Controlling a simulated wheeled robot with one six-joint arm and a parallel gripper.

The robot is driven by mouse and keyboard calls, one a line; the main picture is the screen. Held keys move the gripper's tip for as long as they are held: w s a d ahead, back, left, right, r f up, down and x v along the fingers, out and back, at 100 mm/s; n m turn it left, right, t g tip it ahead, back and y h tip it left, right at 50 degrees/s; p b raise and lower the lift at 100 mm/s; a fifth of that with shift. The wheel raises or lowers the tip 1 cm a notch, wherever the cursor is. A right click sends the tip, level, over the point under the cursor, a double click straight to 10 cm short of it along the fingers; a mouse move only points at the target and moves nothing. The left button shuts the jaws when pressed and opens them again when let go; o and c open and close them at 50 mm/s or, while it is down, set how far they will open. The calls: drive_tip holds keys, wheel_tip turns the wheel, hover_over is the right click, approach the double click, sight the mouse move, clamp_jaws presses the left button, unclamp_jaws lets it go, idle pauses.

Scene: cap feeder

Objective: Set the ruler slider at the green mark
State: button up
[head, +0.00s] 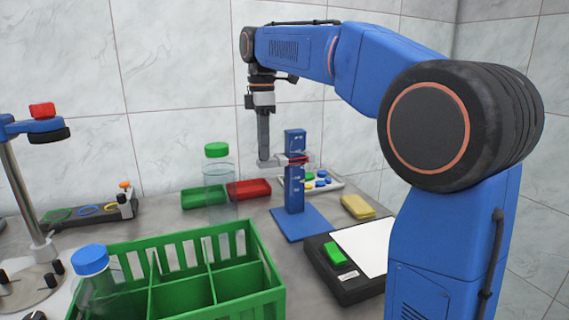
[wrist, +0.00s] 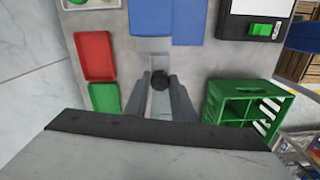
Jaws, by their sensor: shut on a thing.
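The ruler (head: 294,190) is an upright blue post with pale marks, standing on a blue base plate (head: 302,222). The slider (head: 298,157) is a grey piece around the post with a red line, a little above mid-height. My gripper (head: 264,158) points down at the left of the post. In the wrist view my gripper (wrist: 160,88) is shut on the slider's dark round knob (wrist: 159,81); a grey arm (wrist: 153,50) runs from it toward the blue post. I cannot make out a green mark on the ruler.
A green divided crate (head: 215,306) stands in front, with a blue-capped bottle (head: 91,262) at its left. A green-capped bottle (head: 217,172) stands behind it. Red (head: 249,189) and green (head: 203,197) trays lie behind. A black scale (head: 350,285) and yellow block (head: 357,206) are right.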

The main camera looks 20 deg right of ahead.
drive_tip(key=shift+r, duration=1)
drive_tip(key=o, duration=0.8)
drive_tip(key=shift+o, duration=0.2)
drive_tip(key=shift+r, duration=0.1)
wheel_tip(320, 180, up, 8)
idle(0.4)
